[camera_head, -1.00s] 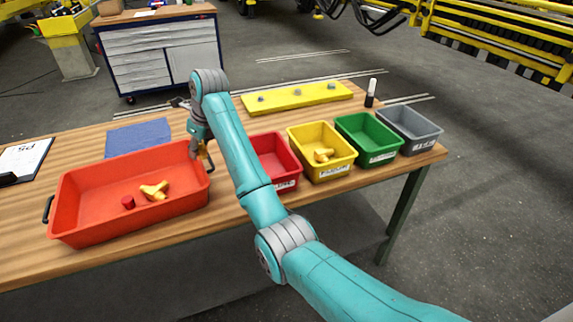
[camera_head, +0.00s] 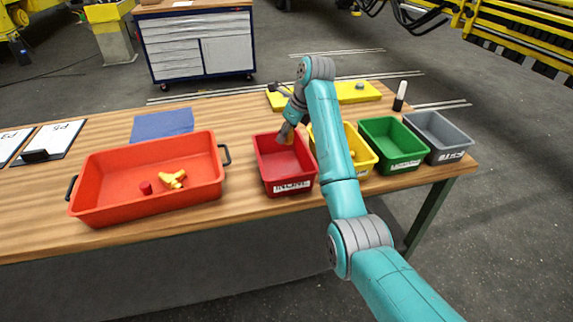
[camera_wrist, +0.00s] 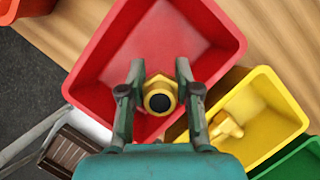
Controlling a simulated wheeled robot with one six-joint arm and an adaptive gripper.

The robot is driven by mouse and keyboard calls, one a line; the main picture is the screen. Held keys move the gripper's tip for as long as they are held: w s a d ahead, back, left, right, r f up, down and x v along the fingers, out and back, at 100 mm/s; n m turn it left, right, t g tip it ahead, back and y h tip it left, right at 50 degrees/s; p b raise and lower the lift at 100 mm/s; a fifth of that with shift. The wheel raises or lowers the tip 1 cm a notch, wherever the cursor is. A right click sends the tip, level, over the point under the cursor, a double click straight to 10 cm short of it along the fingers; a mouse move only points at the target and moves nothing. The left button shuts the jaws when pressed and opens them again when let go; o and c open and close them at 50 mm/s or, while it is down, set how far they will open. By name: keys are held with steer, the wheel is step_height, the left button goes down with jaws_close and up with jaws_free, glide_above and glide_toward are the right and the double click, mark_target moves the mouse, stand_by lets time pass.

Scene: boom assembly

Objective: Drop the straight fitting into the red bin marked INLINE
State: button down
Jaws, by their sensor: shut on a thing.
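The red bin (camera_head: 288,187) stands on the table, and its front label reads roughly INLINE. In the wrist view the red bin (camera_wrist: 112,60) lies below my gripper (camera_wrist: 158,90). My gripper is shut on the yellow straight fitting (camera_wrist: 161,82), seen end-on with a dark round opening. The fitting is over the red bin; its exact height above the floor of the bin cannot be told. In the head view my gripper (camera_head: 286,136) is at the back part of the red bin, with the fitting mostly hidden.
The yellow bin (camera_head: 367,161) with a yellow fitting inside stands close on the right, then the green bin (camera_head: 395,160) and grey bin (camera_head: 445,152). An orange-red tray (camera_head: 110,202) at left holds a yellow fitting (camera_head: 173,180) and a red piece (camera_head: 146,188).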

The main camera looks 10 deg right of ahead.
mark_target(292, 132)
steer(key=shift+a+f, duration=0.1)
steer(key=shift+f, duration=2.15)
steer(key=c, duration=0.7)
jaws_free()
steer(key=shift+r, duration=0.1)
steer(key=v, duration=0.7)
steer(key=shift+r, duration=0.2)
